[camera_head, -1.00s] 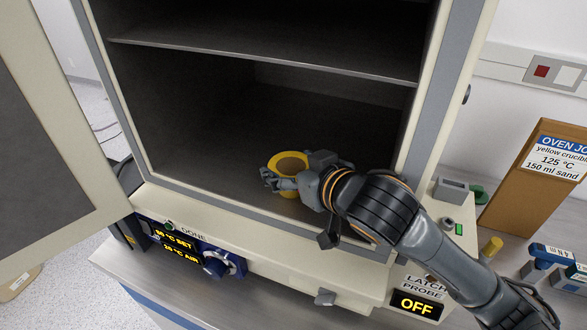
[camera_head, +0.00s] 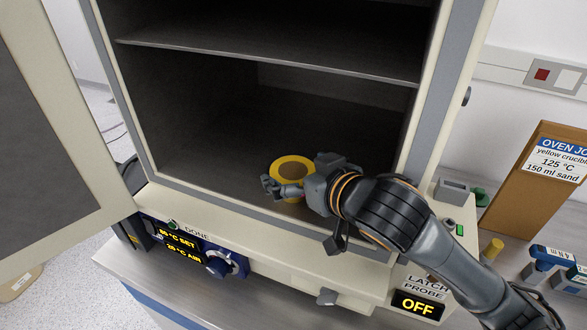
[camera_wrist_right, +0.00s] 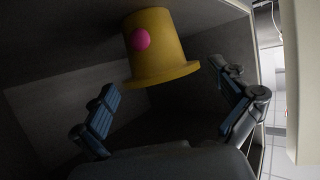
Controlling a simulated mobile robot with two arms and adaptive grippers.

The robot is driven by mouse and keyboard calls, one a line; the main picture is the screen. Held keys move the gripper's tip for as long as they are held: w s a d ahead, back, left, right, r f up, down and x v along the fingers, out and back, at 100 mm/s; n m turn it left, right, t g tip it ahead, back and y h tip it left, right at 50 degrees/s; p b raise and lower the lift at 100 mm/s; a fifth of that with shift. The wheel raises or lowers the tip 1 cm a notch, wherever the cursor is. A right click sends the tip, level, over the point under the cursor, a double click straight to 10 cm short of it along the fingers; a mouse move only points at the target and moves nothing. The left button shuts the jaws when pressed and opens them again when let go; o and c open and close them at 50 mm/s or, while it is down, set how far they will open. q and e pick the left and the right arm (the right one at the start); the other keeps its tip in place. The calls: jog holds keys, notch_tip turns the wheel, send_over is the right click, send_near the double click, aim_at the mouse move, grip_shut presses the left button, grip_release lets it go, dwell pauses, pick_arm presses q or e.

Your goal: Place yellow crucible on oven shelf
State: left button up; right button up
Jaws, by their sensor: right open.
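The yellow crucible (camera_head: 292,164), with brown sand inside, stands upright on the floor of the oven (camera_head: 215,165), near its front opening. My right gripper (camera_head: 277,190) is open at the crucible's near side, just inside the opening. In the right wrist view the crucible (camera_wrist_right: 162,45) has a pink dot and lies beyond the two spread fingers (camera_wrist_right: 170,100), with a gap to them. The fingers do not grip it. My left gripper is in neither view.
The oven door (camera_head: 55,130) stands open at the left. A wooden job board (camera_head: 535,180) and small blue-labelled blocks (camera_head: 550,260) stand on the bench at the right.

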jog(key=v, duration=0.6)
jog(key=shift+s+d+b, duration=0.1)
jog(key=shift+s+b, duration=0.1)
jog(key=shift+b, duration=0.15)
